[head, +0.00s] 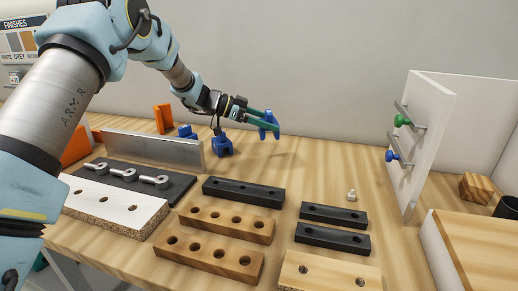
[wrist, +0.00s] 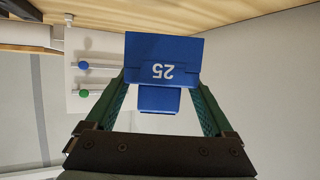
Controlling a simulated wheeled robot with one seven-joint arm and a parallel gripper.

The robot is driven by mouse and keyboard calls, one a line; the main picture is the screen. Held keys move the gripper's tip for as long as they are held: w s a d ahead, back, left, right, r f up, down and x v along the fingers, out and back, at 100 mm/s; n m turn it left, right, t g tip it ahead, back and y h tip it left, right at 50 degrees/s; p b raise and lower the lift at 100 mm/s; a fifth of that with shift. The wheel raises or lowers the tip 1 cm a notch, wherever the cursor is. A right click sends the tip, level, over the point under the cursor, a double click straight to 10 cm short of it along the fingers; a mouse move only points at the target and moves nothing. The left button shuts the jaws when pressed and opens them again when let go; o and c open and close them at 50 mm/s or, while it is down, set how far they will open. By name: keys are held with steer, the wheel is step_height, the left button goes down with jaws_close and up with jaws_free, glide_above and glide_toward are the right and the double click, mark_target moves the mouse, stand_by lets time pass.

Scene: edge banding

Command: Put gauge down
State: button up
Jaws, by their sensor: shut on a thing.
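The gauge is a blue block (wrist: 160,58) marked "25", seen upside down in the wrist view. My gripper (wrist: 158,98) is shut on it, with a green finger on each side of its narrower part. In the head view the blue gauge (head: 268,124) hangs in the air above the back middle of the table, held at the tips of my gripper (head: 262,117). Its shadow falls on the bare wood beneath, so it is clear of the table.
Black drilled strips (head: 243,191) and wooden ones (head: 228,223) lie in front. A white panel (head: 427,135) with blue and green knobs stands right. Bare table lies between.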

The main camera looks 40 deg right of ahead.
steer(key=shift+f+p, duration=1)
steer(key=shift+f, duration=3)
steer(key=o, duration=1.2)
steer(key=shift+f, duration=0.15)
steer(key=shift+r, duration=0.2)
steer(key=b+v, duration=0.2)
steer(key=v, duration=0.5)
steer(key=shift+w+a+r, duration=0.1)
steer(key=shift+a, duration=0.1)
